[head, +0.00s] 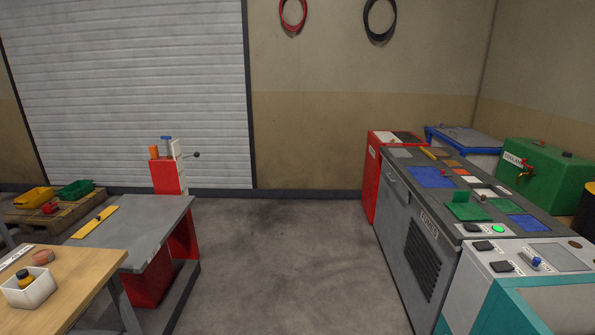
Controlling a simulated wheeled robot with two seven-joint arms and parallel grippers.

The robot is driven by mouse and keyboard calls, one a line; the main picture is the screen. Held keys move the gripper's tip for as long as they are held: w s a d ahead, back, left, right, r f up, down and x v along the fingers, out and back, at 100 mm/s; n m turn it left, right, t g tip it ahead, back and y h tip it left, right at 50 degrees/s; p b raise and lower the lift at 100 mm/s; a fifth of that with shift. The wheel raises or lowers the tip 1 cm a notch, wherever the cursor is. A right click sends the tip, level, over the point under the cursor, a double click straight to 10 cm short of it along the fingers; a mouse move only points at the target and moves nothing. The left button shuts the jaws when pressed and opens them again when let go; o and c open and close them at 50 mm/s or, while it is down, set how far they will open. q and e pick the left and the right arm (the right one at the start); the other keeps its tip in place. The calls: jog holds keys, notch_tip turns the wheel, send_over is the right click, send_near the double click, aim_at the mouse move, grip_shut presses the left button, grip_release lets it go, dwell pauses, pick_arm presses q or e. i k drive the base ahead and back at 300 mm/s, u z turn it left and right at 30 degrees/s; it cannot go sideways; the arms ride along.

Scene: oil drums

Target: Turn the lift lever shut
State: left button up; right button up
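A red post (166,176) stands at the far end of a grey-topped table (150,222) on the left. A thin lever with a dark round knob (196,155) sticks out to the right from the top of the post. A blue T-shaped handle (166,139) and an orange block (154,152) also sit on top of the post. No label shows which of these is the lift lever, and I cannot tell whether the knobbed lever is open or shut. Neither of my grippers is in view.
A wooden bench (75,275) with a white bin (28,289) stands at the near left. A grey machine row (402,240) with a red cabinet (371,183) runs along the right, with a green tank (550,178) behind. The concrete floor (280,260) between is clear.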

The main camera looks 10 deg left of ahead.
aim_at(166, 138)
jog(key=z, duration=0.15)
jog(key=i, duration=2.3)
jog(key=u, duration=0.65)
jog(key=i, duration=2.15)
jog(key=u, duration=0.65)
